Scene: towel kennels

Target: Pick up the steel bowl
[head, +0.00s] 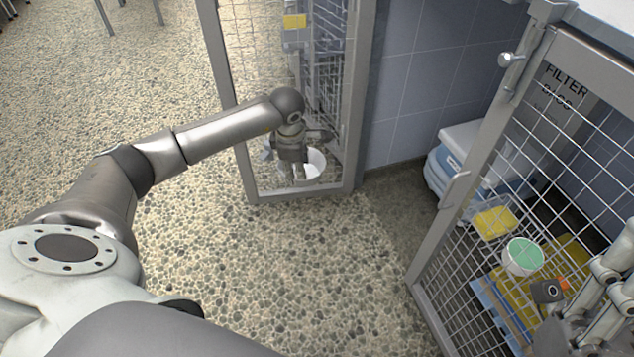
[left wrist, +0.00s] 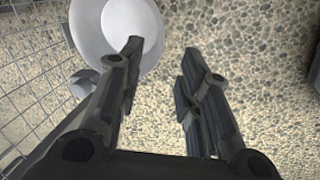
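A round, pale grey-white bowl (head: 316,162), which looks like the steel bowl, sits by the foot of the mesh door at the upper middle of the head view. It also shows at the top of the left wrist view (left wrist: 108,42). My left gripper (head: 291,175) points down at the bowl's near left side and hides part of it. In the left wrist view my left gripper (left wrist: 162,52) is open, with nothing between its fingers. One finger overlaps the bowl's rim; the other is over bare floor. Contact cannot be told. My right gripper (head: 592,325) is partly visible at the right edge, its fingers unclear.
A mesh door (head: 237,130) stands around the left arm's reach. Another mesh door (head: 437,245) is at right, with a green-topped white tub (head: 523,257) and yellow items seen through it. The pebbled floor between is clear.

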